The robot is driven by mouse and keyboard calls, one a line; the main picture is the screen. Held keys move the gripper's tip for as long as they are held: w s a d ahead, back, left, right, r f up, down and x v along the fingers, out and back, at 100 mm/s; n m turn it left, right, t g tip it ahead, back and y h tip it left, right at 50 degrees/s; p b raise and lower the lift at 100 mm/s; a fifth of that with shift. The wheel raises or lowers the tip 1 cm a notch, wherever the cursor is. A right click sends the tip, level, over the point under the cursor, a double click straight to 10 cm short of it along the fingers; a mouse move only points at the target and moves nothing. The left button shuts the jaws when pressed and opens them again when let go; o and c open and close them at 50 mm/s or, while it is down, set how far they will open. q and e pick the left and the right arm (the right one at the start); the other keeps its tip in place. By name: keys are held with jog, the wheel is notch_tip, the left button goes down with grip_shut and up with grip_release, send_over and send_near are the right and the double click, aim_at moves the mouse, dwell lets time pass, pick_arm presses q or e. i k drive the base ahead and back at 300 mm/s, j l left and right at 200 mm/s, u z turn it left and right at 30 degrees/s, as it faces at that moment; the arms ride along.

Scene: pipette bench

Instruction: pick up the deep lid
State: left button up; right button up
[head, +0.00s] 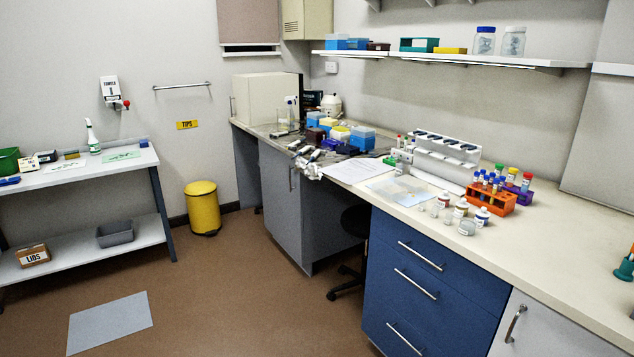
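I cannot make out a thing that is clearly the deep lid. A cardboard box labelled "LIDS" (33,256) sits on the lower shelf of the white side table at the left; its contents are too small to tell. A grey tub-like thing (115,234) lies on the same shelf, to the right of the box. Neither of my grippers shows in the head view.
The side table (100,171) carries a green bin (9,161) and a spray bottle (92,137). A yellow pedal bin (202,208) stands on the floor by the wall. A grey mat (110,322) lies before the table. The long bench at right is crowded; brown floor between is clear.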

aim_at(390, 192)
jog(key=i+j, duration=0.1)
jog(key=i, duration=0.8)
jog(key=i+j+z, duration=0.1)
jog(key=i, duration=0.85)
jog(key=i+j+z, duration=0.2)
jog(key=i+z, duration=0.25)
jog(key=i+j+z, duration=0.45)
jog(key=i, duration=0.2)
jog(key=i+j+z, duration=0.5)
jog(key=k+j, duration=0.05)
